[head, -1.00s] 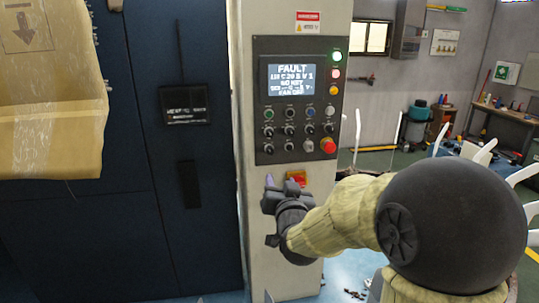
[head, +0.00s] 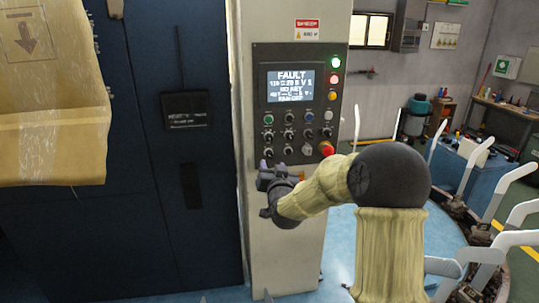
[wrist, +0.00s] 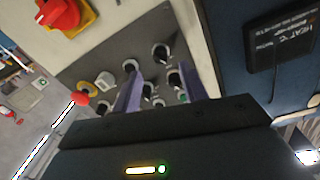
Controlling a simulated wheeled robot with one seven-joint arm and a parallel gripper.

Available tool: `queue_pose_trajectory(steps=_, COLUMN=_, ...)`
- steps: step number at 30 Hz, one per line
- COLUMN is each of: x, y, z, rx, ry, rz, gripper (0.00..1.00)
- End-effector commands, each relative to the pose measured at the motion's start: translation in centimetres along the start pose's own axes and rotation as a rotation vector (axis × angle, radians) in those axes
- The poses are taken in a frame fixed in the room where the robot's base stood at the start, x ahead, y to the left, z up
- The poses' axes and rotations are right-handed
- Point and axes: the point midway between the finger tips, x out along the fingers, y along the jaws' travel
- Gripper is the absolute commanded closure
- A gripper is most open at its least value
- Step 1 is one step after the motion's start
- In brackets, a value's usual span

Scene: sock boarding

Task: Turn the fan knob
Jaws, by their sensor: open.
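The control panel (head: 296,100) is on a beige cabinet, with a lit screen (head: 290,83) reading FAULT. Below the screen are rows of small black knobs (head: 289,134); their labels are too small to read, so I cannot tell which is the fan knob. My gripper (head: 268,170) is just below the panel's lower left corner. In the wrist view, my gripper (wrist: 160,72) is open, its two purple fingers pointing at the knobs. Parts of nearby knobs are hidden behind the fingers.
A red mushroom button (head: 326,148) is at the panel's lower right. A red rotary switch (wrist: 58,12) on a yellow plate is below the panel. A dark blue cabinet (head: 190,230) stands at left, with a black label plate (head: 186,110).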

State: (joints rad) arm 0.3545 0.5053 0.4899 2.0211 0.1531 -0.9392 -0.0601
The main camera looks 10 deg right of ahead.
Motion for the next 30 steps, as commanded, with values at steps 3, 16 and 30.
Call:
queue_pose_trajectory(steps=3, x=1.8, y=-0.1, z=-0.3, rx=0.001, ry=-0.001, rz=0.000, gripper=0.57)
queue_pose_trajectory(steps=16, x=5.6, y=-0.1, z=-0.1, rx=0.000, ry=0.000, rz=-0.001, gripper=0.57)
queue_pose_trajectory(steps=30, x=5.6, y=0.1, z=0.0, rx=-0.001, ry=0.000, rz=0.001, gripper=1.00)
